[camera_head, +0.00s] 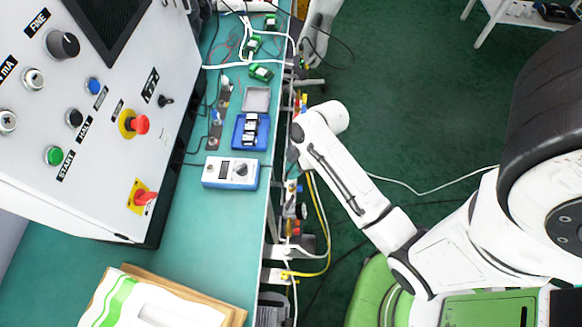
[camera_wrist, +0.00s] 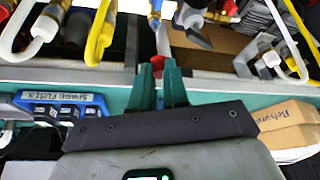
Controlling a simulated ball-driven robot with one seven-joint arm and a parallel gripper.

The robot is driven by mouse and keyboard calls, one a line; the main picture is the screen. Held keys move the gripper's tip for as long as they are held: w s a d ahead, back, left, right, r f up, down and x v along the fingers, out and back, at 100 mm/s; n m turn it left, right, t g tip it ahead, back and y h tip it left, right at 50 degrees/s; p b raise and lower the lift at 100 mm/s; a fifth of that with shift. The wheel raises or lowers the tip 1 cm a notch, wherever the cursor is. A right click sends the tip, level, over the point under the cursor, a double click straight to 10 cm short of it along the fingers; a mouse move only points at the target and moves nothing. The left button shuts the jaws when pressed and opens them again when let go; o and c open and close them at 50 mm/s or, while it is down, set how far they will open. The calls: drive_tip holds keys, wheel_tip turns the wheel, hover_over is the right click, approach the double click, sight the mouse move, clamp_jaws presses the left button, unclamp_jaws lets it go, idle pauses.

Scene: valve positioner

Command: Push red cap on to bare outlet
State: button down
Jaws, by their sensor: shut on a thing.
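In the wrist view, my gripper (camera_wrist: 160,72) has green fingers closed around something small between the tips. A red piece (camera_wrist: 162,42), apparently the red cap, shows just beyond the fingertips, partly hidden by them. It lies close to a blue and brass fitting (camera_wrist: 154,18) at the top of the picture. I cannot tell whether cap and fitting touch, or which outlet is bare. In the head view my arm reaches the bench edge, and its own links hide the gripper and cap.
Yellow (camera_wrist: 98,32) and white hoses hang left of the gripper. A black-handled fitting (camera_wrist: 192,27) is close on the right. A blue spare fuses box (camera_wrist: 62,106) and a cardboard box (camera_wrist: 287,115) flank it.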

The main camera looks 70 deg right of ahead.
drive_tip(key=shift+f+b, duration=2.4)
drive_tip(key=shift+f, duration=0.1)
drive_tip(key=shift+d+r+p, duration=0.1)
drive_tip(key=shift+p, duration=0.25)
drive_tip(key=shift+f, duration=0.25)
drive_tip(key=shift+p, duration=0.4)
drive_tip(key=shift+f+b, duration=0.4)
drive_tip(key=shift+f, duration=0.2)
drive_tip(key=c, duration=1.1)
unclamp_jaws()
drive_tip(key=shift+o, duration=0.2)
drive_tip(key=shift+r, duration=0.1)
drive_tip(key=v, duration=1)
drive_tip(key=shift+s+r, duration=0.15)
drive_tip(key=shift+r, duration=0.15)
